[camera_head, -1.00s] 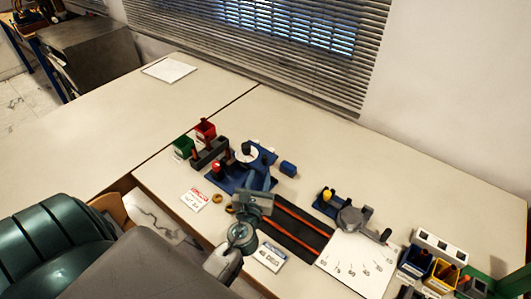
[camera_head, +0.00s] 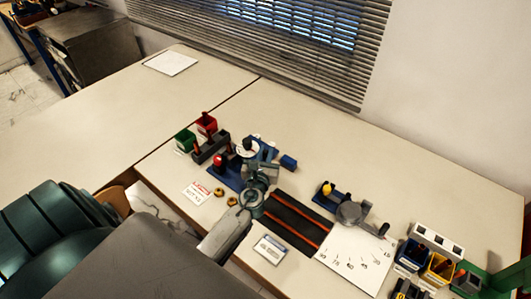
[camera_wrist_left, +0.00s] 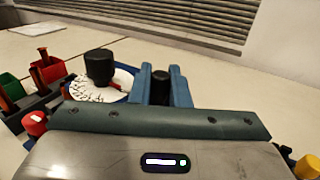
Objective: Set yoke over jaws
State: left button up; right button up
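The blue gauge rig (camera_head: 226,175) stands on the near table, with a white dial (camera_head: 247,147) and a red knob (camera_head: 220,160). My left gripper (camera_head: 263,172) is over the rig's near right side and covers part of it. In the left wrist view, two blue uprights (camera_wrist_left: 180,88) flank a black cylinder (camera_wrist_left: 160,88) just beyond the gripper's green crossbar. I cannot tell whether these uprights are the yoke or the jaws. The white dial with a black knob (camera_wrist_left: 99,66) is to their left. The left fingertips are hidden. My right gripper is not seen.
A dark board with orange strips (camera_head: 292,222) lies right of the rig. A white scale sheet (camera_head: 355,255) and a grey disc fixture (camera_head: 350,212) are farther right. Bins (camera_head: 440,268) stand at the right edge. Two brass rings (camera_head: 226,197) lie near the front. The back of the table is clear.

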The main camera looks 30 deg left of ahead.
pick_arm(q)
grip_shut()
jog(key=shift+a, duration=0.35)
jog(key=a, duration=0.9)
jog(key=shift+w+f, duration=0.1)
jog(key=shift+w, duration=0.25)
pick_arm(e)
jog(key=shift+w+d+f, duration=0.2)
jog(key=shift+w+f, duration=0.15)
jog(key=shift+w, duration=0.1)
pick_arm(q)
jog(key=shift+o, duration=2.3)
grip_release()
jog(key=shift+o, duration=0.6)
jog(key=shift+a, duration=0.2)
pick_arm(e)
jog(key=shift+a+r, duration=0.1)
